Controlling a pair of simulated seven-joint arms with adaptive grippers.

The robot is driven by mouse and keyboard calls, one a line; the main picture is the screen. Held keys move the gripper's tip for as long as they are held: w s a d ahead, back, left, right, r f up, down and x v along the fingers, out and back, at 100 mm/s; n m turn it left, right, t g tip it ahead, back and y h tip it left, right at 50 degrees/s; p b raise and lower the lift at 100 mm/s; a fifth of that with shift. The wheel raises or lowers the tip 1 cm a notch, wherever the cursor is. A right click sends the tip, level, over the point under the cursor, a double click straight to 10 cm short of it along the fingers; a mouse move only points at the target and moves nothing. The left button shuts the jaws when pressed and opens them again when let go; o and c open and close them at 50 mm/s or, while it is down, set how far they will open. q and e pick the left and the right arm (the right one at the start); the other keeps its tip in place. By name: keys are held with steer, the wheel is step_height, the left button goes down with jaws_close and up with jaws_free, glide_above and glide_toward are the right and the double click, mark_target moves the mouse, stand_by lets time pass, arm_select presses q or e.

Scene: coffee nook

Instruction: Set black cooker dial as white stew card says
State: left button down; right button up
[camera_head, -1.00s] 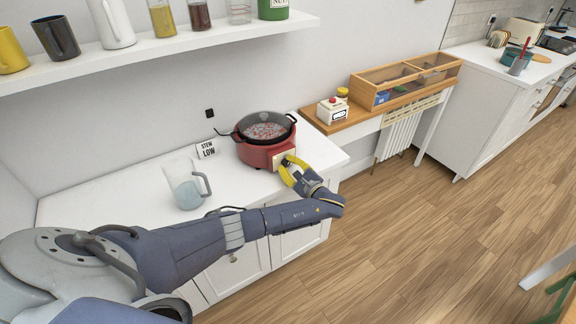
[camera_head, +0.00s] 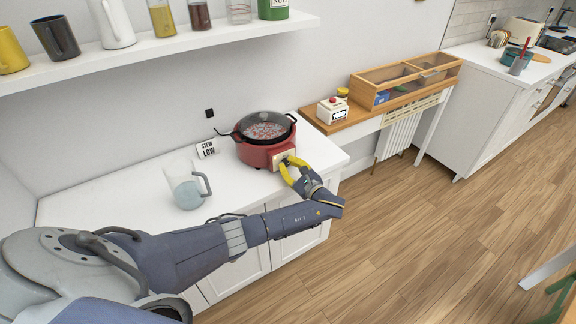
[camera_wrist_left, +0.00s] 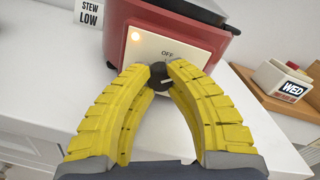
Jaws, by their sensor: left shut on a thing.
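The red cooker (camera_head: 262,148) stands on the white counter with a dark-rimmed lid on top. In the left wrist view its pale front panel (camera_wrist_left: 150,48) shows "OFF" above the black dial (camera_wrist_left: 159,76) and a lit orange light at its upper left. My left gripper (camera_head: 288,162) has its yellow fingers at the panel; in the left wrist view the fingertips (camera_wrist_left: 160,72) are shut on the dial from both sides. The fingers hide other panel markings. The white card (camera_head: 206,149) reading "STEW LOW" stands left of the cooker. My right gripper is not in view.
A glass jug (camera_head: 186,186) with a little liquid stands on the counter left of the cooker, behind my left arm. A white box reading "WED" (camera_head: 333,111) sits on a wooden shelf to the right. A wall shelf (camera_head: 150,52) with containers runs above.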

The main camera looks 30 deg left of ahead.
arm_select(q)
steer(key=m, duration=0.4)
steer(key=shift+m, duration=0.4)
steer(key=shift+r+m+t, duration=0.1)
steer(key=shift+m+t, duration=0.3)
steer(key=shift+m, duration=2)
steer(key=c, duration=1.1)
jaws_free()
steer(key=v, duration=1.2)
